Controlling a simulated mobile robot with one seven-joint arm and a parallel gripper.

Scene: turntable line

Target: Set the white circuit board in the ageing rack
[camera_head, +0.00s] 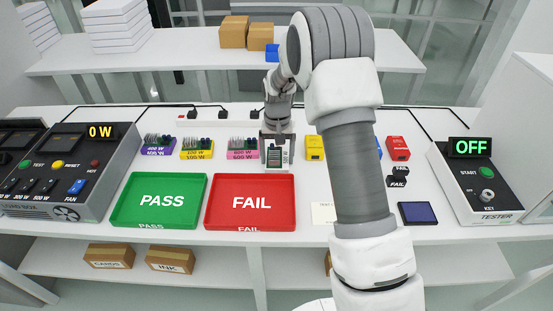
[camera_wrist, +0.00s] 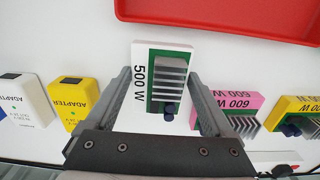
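The white circuit board (camera_head: 285,161) is marked 500 W and carries grey heatsink fins and a dark blue part on a green area. The fingers stand apart, very close to the board's edges; I see no clear grip. I cannot make out an ageing rack.
Purple (camera_head: 157,151), yellow (camera_head: 197,155) and pink (camera_head: 243,155) boards stand in a row left of my gripper. The green PASS tray (camera_head: 117,218) and red FAIL tray (camera_head: 209,222) lie in front. A yellow adapter (camera_head: 314,148) is to the right. The tester (camera_head: 475,190) reads OFF.

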